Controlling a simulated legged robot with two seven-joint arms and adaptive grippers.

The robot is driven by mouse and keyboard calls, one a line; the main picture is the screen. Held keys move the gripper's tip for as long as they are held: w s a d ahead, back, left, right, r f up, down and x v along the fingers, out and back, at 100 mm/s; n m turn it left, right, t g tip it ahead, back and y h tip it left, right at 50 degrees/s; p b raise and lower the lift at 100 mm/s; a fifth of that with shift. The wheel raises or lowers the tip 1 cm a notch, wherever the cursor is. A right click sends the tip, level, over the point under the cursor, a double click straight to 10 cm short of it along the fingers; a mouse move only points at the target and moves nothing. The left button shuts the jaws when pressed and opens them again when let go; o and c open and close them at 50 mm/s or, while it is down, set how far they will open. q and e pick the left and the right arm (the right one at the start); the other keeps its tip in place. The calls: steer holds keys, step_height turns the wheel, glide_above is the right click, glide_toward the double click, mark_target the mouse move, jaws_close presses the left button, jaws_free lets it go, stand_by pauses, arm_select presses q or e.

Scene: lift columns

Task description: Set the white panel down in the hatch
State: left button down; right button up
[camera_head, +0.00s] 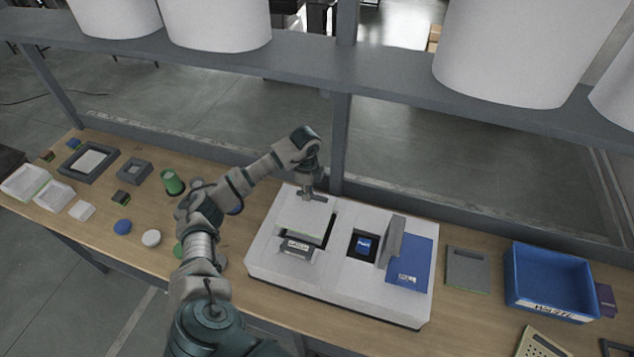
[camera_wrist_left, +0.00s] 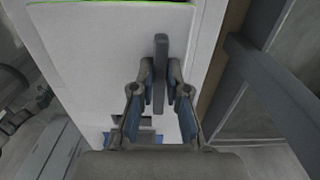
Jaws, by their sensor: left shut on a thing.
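The white panel (camera_head: 303,217), with a thin green edge, is at the left half of the white machine (camera_head: 345,288). My left gripper (camera_head: 313,196) is above it, shut on its upright grey handle. In the left wrist view the fingers (camera_wrist_left: 160,88) stand on both sides of this handle, and the panel (camera_wrist_left: 90,55) spreads out beyond it. The hatch (camera_head: 327,235) shows as a dark opening under and beside the panel. The panel hides most of it, so I cannot tell whether the panel touches its rim. My right gripper is not in view.
A grey upright flap (camera_head: 392,242) and a blue plate (camera_head: 412,262) are on the machine's right half, beside a dark square recess (camera_head: 362,246). A grey labelled block (camera_head: 297,250) is just in front of the panel. A shelf post (camera_head: 340,140) rises close behind my gripper.

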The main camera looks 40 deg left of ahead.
arm_select(q)
steer(key=shift+w+a+f, duration=0.15)
steer(key=shift+w+a, duration=0.2)
steer(key=shift+w, duration=0.1)
steer(key=shift+d+f, duration=0.1)
steer(key=shift+f, duration=0.1)
steer(key=shift+d+f+b, duration=0.25)
steer(key=shift+f+b, duration=0.25)
steer(key=shift+b, duration=0.25)
step_height(320, 180, down, 3)
steer(key=shift+d+r+b, duration=0.15)
steer(key=shift+r+b, duration=0.05)
steer(key=shift+b, duration=0.9)
steer(key=shift+f, duration=0.6)
steer(key=shift+a+f+b, duration=0.3)
steer(key=shift+a, duration=0.1)
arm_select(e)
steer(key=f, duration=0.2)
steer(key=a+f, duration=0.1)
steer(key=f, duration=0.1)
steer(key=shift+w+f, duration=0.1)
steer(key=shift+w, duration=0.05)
arm_select(q)
steer(key=shift+d+r, duration=0.1)
steer(key=shift+d, duration=0.15)
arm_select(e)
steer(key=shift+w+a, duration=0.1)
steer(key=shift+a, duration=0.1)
